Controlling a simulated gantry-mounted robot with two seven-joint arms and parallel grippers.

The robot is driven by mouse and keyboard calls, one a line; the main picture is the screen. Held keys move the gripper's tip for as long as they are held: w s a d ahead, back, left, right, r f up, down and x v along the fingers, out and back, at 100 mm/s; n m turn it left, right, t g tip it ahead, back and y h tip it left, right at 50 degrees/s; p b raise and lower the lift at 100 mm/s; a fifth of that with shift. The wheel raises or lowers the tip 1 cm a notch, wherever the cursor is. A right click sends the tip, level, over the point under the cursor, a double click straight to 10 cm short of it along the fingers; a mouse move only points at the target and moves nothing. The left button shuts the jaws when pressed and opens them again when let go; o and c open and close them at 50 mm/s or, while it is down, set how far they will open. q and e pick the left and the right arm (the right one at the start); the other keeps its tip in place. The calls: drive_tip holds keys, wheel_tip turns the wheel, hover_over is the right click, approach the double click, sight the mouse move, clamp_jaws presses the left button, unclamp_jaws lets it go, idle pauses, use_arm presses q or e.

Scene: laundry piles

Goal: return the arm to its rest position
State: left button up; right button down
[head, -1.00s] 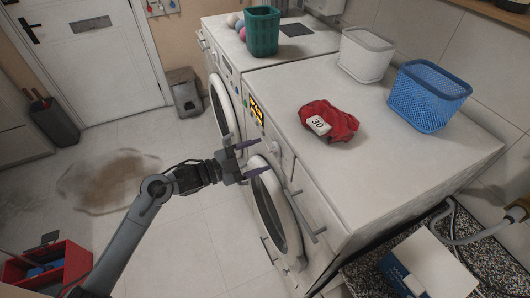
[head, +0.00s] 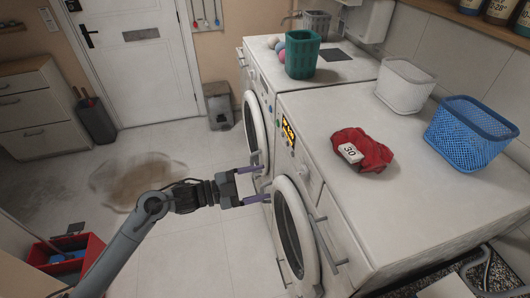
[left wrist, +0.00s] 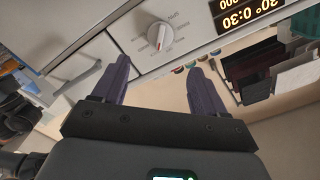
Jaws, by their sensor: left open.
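My left arm (head: 124,246) reaches in from the lower left in the head view. My left gripper (head: 257,184) is open and empty, with its purple fingers pointing right toward the front of the nearer washing machine (head: 400,215), beside its round door (head: 296,238). In the left wrist view the two fingers (left wrist: 160,85) stand apart with nothing between them. Beyond them are the machine's dial (left wrist: 160,37) and its lit display (left wrist: 246,10). I cannot tell if a fingertip touches the machine. My right gripper is not in view.
A red cloth (head: 372,158) with a white tag marked 30 lies on the nearer machine. White (head: 404,86), blue (head: 470,134) and teal (head: 302,55) baskets stand on the machine tops. A red crate (head: 88,262) and a brown floor stain (head: 135,184) are at left. The middle floor is clear.

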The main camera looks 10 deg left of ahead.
use_arm(q)
drive_tip(key=s+d+f+n+t+y, duration=0.1)
drive_tip(key=s+d+f+n+y, duration=0.2)
drive_tip(key=s+f, duration=0.6)
drive_tip(key=s+d+f+n+t, duration=0.2)
drive_tip(key=s+d+f+n, duration=0.25)
drive_tip(key=s+f, duration=0.45)
drive_tip(key=s+a+n+g+y, duration=0.4)
drive_tip(key=s+a+n+y, duration=0.3)
drive_tip(key=a, duration=0.3)
drive_tip(key=s+a+n+g+y, duration=0.3)
drive_tip(key=s+a+n+y, duration=0.25)
drive_tip(key=s+a, duration=0.35)
wheel_tip(320, 180, up, 31)
drive_tip(key=m+p, duration=0.1)
drive_tip(key=p, duration=3)
drive_tip(key=shift+w+a+f+y, duration=0.15)
drive_tip(key=shift+w+a+y, duration=0.1)
drive_tip(key=shift+w+y, duration=0.15)
